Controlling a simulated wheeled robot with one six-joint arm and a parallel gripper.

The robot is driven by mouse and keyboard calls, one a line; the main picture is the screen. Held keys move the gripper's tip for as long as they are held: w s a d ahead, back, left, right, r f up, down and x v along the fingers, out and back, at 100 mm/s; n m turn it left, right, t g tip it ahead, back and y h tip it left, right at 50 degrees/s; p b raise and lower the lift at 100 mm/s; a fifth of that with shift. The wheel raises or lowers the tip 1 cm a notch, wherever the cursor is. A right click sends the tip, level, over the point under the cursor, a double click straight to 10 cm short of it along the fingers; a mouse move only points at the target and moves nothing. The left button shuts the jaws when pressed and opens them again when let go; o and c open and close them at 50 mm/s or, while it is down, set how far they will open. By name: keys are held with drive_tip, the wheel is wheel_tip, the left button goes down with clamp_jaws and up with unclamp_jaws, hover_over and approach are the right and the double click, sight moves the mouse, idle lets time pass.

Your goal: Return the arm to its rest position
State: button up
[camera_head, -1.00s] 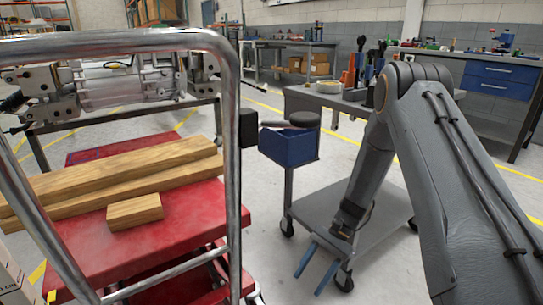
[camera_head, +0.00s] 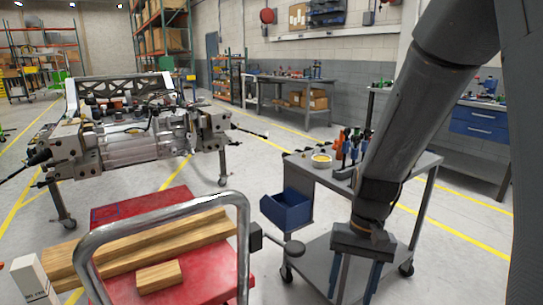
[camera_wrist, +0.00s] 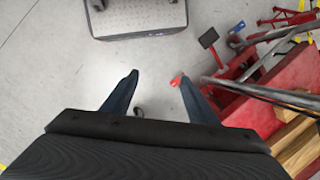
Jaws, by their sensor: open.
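My arm, grey, comes down from the top right in the head view, in front of the grey tool cart. My gripper (camera_head: 354,285) hangs at its end with two blue fingers pointing down. The fingers are apart with nothing between them. In the wrist view my gripper (camera_wrist: 157,77) also shows open and empty, with bare floor between the fingertips. A small red part shows by the right fingertip; I cannot tell whether it touches. My arm hides part of the cart's lower shelf.
The red trolley (camera_head: 205,285) with wooden beams (camera_head: 150,245) and its metal handle stands at the left. The grey tool cart (camera_head: 425,160) with a blue bin (camera_head: 287,209) stands behind my gripper. The chassis fixture (camera_head: 130,145) is at the back left. Open floor lies between them.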

drive_tip(key=s+d+r+n+t+p, duration=0.1)
drive_tip(key=s+r+p, duration=0.3)
drive_tip(key=r, duration=0.3)
drive_tip(key=s+r+n+t+h+p, duration=0.1)
drive_tip(key=s+r+n+p, duration=0.1)
drive_tip(key=s+r+p, duration=0.2)
wheel_tip(320, 180, up, 3)
drive_tip(key=shift+s+d+r+p, duration=0.2)
drive_tip(key=shift+s+d+p, duration=0.15)
drive_tip(key=shift+s+d, duration=0.1)
